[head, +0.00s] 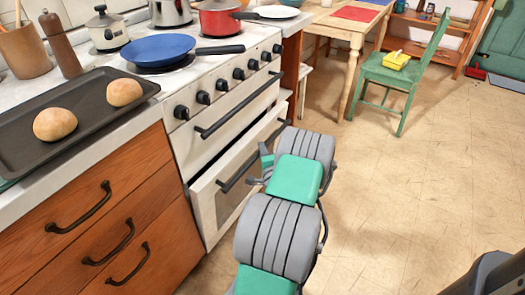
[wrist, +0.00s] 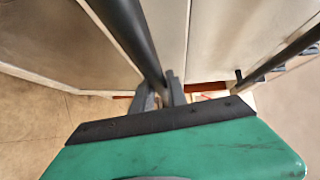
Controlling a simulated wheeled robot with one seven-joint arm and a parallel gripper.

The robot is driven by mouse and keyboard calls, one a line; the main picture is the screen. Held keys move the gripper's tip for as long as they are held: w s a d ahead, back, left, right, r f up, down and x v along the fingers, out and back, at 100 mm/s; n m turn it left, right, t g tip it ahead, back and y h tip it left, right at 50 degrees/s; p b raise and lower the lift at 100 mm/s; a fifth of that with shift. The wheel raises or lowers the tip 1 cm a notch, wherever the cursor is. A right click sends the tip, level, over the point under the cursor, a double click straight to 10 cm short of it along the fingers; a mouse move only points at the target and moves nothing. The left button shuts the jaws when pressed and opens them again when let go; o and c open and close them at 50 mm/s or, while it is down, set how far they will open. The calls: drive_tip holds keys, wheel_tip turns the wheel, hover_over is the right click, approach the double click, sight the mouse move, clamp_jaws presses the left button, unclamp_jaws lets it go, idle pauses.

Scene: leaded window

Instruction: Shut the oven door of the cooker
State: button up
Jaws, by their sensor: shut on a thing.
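The white cooker (head: 180,150) stands against the counter at the left of the head view. Its lower oven door (head: 222,208) has a dark window and stands a little ajar, its top edge tilted out from the front. A black bar handle (head: 232,181) runs across the door; it also shows in the wrist view (wrist: 128,32). My gripper (head: 254,181) is at this handle, partly hidden by my arm in the head view. In the wrist view my gripper's fingers (wrist: 160,97) are closed around the bar.
Above the door is a second black handle (head: 235,108). A blue pan (head: 160,49) and pots stand on the hob. Wooden drawers (head: 95,225) adjoin the cooker on the left. The tiled floor (head: 400,190) to the right is clear up to a green chair (head: 400,75).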

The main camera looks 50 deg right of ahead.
clamp_jaws()
idle(0.8)
drive_tip(key=shift+w, duration=0.1)
